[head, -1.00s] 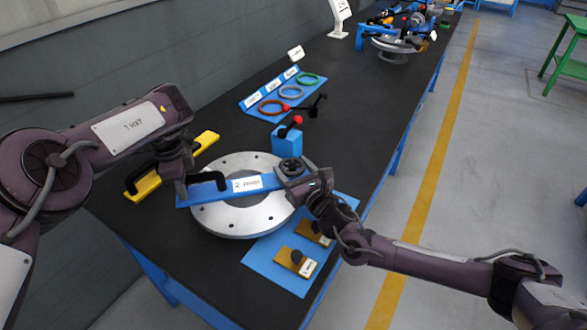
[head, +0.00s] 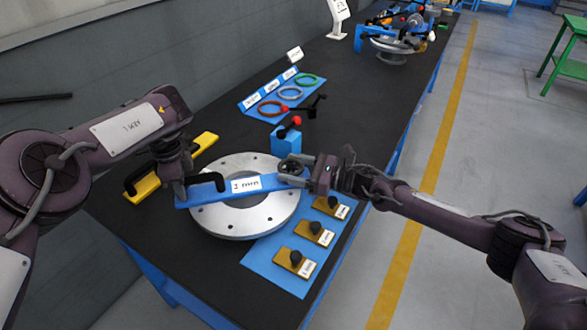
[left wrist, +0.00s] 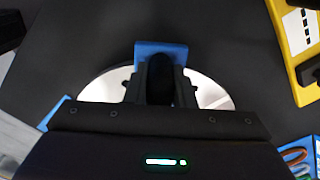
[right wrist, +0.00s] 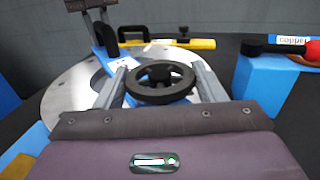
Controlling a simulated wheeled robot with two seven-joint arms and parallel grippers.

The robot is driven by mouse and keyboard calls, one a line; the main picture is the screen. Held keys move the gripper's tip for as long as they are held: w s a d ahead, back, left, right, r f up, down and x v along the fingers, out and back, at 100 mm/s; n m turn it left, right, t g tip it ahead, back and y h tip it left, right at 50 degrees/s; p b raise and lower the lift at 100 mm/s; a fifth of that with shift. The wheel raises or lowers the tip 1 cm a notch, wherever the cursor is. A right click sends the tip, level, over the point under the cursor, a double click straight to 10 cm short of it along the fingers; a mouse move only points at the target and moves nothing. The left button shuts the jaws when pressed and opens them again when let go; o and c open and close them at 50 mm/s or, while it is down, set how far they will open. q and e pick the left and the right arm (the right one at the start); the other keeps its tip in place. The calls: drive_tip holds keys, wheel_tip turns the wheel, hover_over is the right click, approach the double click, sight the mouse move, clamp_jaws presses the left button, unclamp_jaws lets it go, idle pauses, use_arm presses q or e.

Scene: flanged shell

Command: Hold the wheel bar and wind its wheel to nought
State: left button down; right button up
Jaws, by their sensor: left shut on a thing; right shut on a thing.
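The blue wheel bar (head: 217,191) lies across the round grey flange (head: 235,224) on the bench, with a white label in its middle. Its black handle is at the left end and its small black wheel (head: 291,167) at the right end. My left gripper (head: 186,183) is shut on the black handle (left wrist: 160,78), which hides most of the grip in the left wrist view. My right gripper (head: 308,174) is at the wheel. In the right wrist view its two fingers stand on either side of the wheel's rim (right wrist: 160,84), shut on it. No scale reading can be made out.
A yellow bar (head: 204,141) lies behind the flange at left. A blue block (head: 286,141) with a red-knobbed lever stands just behind the wheel. A blue mat (head: 261,265) with several brown knobbed blocks lies in front. Coloured rings (head: 270,109) lie farther back.

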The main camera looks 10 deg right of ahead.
drive_tip(key=shift+w+f+n+g+y, duration=0.1)
drive_tip(key=shift+n+g+y, duration=0.45)
drive_tip(key=shift+n+g, duration=0.55)
drive_tip(key=shift+n+g+y, duration=0.55)
drive_tip(key=shift+n+g, duration=0.15)
drive_tip(key=shift+g, duration=1.1)
drive_tip(key=o, duration=1)
drive_tip(key=shift+d, duration=0.1)
drive_tip(key=v, duration=1.2)
